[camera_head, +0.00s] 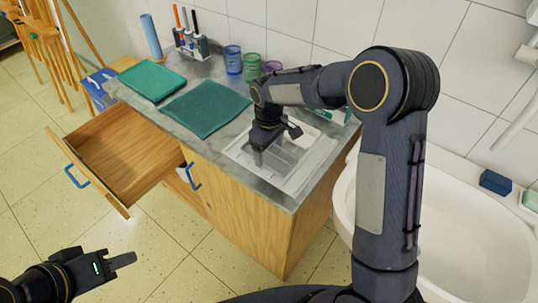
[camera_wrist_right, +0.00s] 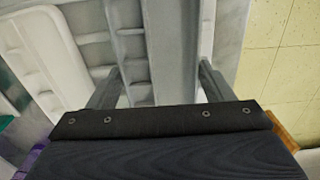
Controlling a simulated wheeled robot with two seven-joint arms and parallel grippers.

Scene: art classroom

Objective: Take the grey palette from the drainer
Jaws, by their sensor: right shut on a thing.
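The drainer (camera_head: 302,182) is a pale tray on the grey counter, beside the sink. The grey palette (camera_wrist_right: 133,45), a plate with wells, shows in the right wrist view between the two fingers of my right gripper (camera_wrist_right: 158,85). In the head view this gripper (camera_head: 259,157) points down into the drainer and is shut on the palette. The arm and gripper hide part of the drainer and palette there. My left gripper (camera_head: 122,261) is low at the left, over the floor, away from the counter.
A white piece with wells (camera_wrist_right: 38,60) lies beside the grey palette. Two green cloths or mats (camera_head: 206,107) lie on the counter. Coloured cups (camera_head: 233,60) and a brush holder (camera_head: 190,44) stand at the back. An open wooden drawer (camera_head: 122,155) juts out left. The sink (camera_head: 460,235) is right.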

